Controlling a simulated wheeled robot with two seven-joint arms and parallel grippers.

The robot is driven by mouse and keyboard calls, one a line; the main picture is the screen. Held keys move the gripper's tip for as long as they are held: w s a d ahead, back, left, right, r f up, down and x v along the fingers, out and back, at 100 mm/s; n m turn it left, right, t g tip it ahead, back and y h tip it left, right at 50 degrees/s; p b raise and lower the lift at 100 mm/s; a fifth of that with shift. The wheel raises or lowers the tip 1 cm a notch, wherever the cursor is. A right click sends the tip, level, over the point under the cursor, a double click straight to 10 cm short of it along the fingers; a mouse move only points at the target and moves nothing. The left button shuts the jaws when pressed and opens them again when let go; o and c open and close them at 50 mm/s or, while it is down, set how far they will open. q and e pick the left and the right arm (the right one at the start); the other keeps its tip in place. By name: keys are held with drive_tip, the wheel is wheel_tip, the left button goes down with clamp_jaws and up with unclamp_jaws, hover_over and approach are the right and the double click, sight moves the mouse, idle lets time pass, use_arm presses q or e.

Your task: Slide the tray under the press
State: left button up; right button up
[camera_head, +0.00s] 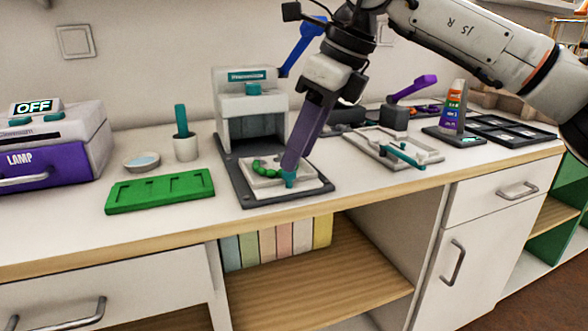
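The press (236,88) is a grey machine with a teal label and a raised blue lever (303,45). It stands at the back of a dark base plate (240,197). The pale tray (262,188) with a curve of green beads (265,168) lies on the front of this plate, outside the press opening. My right gripper (289,170) reaches down from above with its purple fingers at the tray's teal handle (290,181), at the front right. The fingers overlap in this view, so their grip on the handle is unclear. My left gripper is out of view.
A green board (160,193), a cup with a teal tool (185,147) and a small dish (142,162) stand left of the press. The purple lamp box (50,165) is farther left. Another pale tray (375,147) and a glue bottle (453,108) are at right.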

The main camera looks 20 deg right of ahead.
drive_tip(key=shift+b+x, duration=0.3)
drive_tip(key=shift+x, duration=1.3)
drive_tip(key=shift+r, duration=0.1)
drive_tip(key=shift+c, duration=0.3)
clamp_jaws()
